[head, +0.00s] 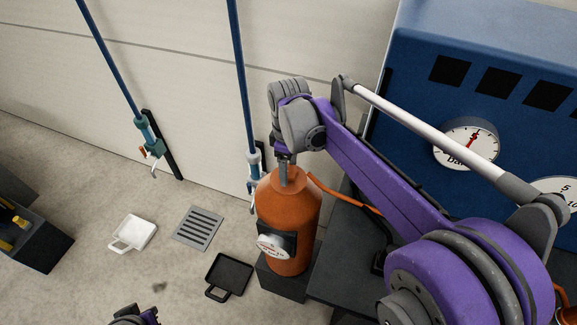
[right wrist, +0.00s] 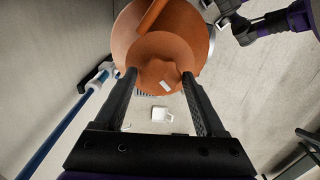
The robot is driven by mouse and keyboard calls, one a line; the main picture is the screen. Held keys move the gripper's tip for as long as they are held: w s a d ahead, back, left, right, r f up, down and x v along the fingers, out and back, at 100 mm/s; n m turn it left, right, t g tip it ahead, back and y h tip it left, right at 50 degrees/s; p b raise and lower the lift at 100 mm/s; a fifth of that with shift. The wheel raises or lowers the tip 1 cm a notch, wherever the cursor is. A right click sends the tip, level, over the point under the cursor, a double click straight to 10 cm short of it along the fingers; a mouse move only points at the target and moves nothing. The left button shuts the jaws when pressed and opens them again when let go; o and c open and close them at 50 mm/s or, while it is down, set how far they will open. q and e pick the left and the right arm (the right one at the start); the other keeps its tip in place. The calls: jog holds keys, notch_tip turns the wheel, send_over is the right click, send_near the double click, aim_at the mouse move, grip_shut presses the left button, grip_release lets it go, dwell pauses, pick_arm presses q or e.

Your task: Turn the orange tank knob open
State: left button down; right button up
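The orange tank (head: 290,220) stands upright on a dark block, with a round white gauge (head: 273,246) on its front. Its orange knob (right wrist: 160,76), with a small white mark, shows between my right gripper's fingertips (right wrist: 160,72) in the right wrist view. The two dark fingers lie on either side of the knob with almost no gap; whether they press on it I cannot tell. In the head view my right gripper (head: 287,172) points down at the tank top and hides the knob. A piece of my left arm shows at the bottom edge; its fingers are not clear.
An orange hose (head: 345,197) runs right from the tank top towards a blue machine (head: 420,75) with dials. Blue poles (head: 243,75) stand by the wall. A floor grate (head: 198,228), a white dustpan (head: 133,233) and a black pan (head: 229,274) lie on the floor to the left.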

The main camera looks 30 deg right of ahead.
jog(key=shift+o, duration=1.1)
jog(key=shift+r, duration=0.15)
notch_tip(320, 180, up, 10)
jog(key=shift+r+p, duration=0.25)
jog(key=shift+p, duration=0.1)
